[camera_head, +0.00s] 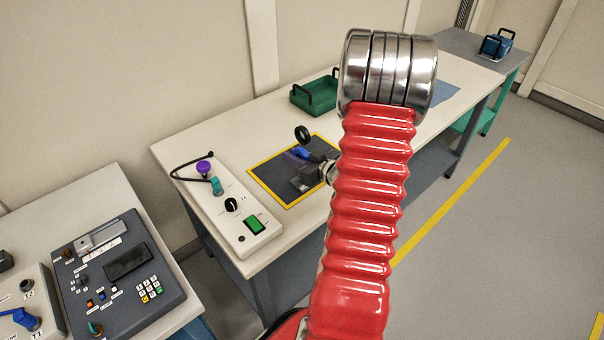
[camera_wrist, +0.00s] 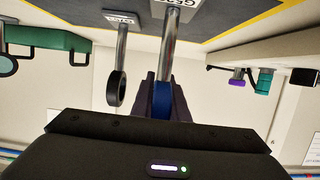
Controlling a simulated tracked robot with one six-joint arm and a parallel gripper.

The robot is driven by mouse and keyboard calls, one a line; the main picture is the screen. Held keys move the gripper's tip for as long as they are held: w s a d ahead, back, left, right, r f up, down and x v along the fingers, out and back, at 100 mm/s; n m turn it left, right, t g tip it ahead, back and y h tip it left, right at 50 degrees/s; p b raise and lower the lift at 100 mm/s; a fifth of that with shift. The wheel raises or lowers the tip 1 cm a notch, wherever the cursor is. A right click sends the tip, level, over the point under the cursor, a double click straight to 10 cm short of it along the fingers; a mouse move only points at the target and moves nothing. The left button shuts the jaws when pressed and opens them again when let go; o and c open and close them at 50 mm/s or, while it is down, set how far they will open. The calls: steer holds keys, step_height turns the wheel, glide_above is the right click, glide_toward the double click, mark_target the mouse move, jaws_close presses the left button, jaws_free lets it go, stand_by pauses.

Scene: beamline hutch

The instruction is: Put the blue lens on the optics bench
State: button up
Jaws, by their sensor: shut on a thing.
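The blue lens (camera_wrist: 161,104) shows edge-on in the wrist view between the two dark fingers of my gripper (camera_wrist: 164,98), which is shut on it. It meets a metal post (camera_wrist: 170,45) that runs to a labelled base by the dark mat. I cannot tell whether that base touches the mat. In the head view my gripper (camera_head: 299,154) is over the yellow-edged mat (camera_head: 268,176) on the optics bench (camera_head: 178,147), with a bit of blue at it. A black ring (camera_wrist: 116,88) on its own post stands beside the blue lens; it also shows in the head view (camera_head: 302,133).
A white control box (camera_head: 238,218) with purple and teal knobs and a cable lies left of the mat. A green tray (camera_head: 314,96) stands behind it. A grey keypad console (camera_head: 118,270) is on the left table. My red arm hides part of the bench.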

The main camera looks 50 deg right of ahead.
jaws_close()
stand_by(0.3)
step_height(320, 180, up, 10)
stand_by(0.8)
steer(key=shift+s, duration=0.1)
stand_by(0.7)
